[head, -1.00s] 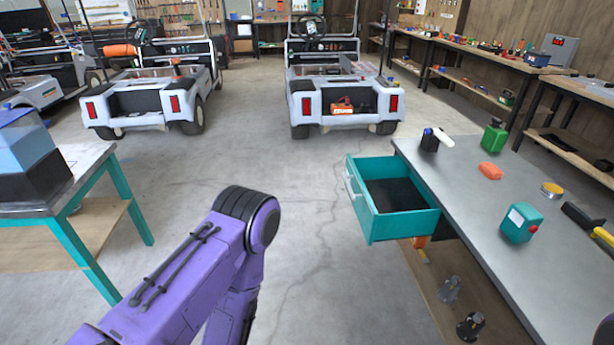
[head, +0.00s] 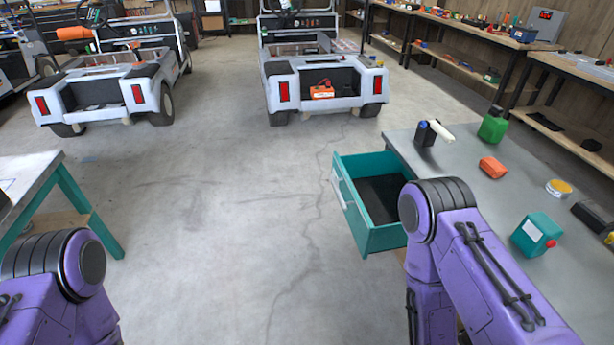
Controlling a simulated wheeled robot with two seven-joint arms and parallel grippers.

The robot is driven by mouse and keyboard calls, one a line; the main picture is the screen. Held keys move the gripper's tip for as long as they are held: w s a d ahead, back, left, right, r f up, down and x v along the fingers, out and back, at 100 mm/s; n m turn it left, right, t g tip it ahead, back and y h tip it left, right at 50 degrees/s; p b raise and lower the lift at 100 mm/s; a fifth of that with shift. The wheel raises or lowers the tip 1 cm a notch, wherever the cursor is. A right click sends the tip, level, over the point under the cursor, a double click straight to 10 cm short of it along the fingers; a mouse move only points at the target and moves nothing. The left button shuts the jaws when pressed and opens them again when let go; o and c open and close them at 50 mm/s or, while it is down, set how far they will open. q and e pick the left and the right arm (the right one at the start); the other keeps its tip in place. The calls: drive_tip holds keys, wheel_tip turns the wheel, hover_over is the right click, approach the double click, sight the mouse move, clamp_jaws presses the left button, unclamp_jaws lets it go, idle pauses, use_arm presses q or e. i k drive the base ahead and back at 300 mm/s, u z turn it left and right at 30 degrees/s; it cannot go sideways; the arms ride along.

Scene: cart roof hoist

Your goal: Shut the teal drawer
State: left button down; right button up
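The teal drawer (head: 368,238) stands pulled out of the left side of the grey-topped workbench (head: 455,170). It has a pale handle on its left-facing front (head: 340,190), and its dark inside looks empty from here. My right arm is in front of the drawer's near right corner and hides part of it and of the bench. My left arm is at the lower left, well apart from the drawer. Neither gripper is in the picture; both arms run down out of the frame.
A teal-legged table (head: 75,205) is at left. The floor between is clear.

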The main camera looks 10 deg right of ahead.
sight(367, 187)
drive_tip(key=z, duration=0.15)
drive_tip(key=i, duration=0.75)
drive_tip(key=z, duration=1.1)
drive_tip(key=i, duration=0.35)
drive_tip(key=z, duration=0.4)
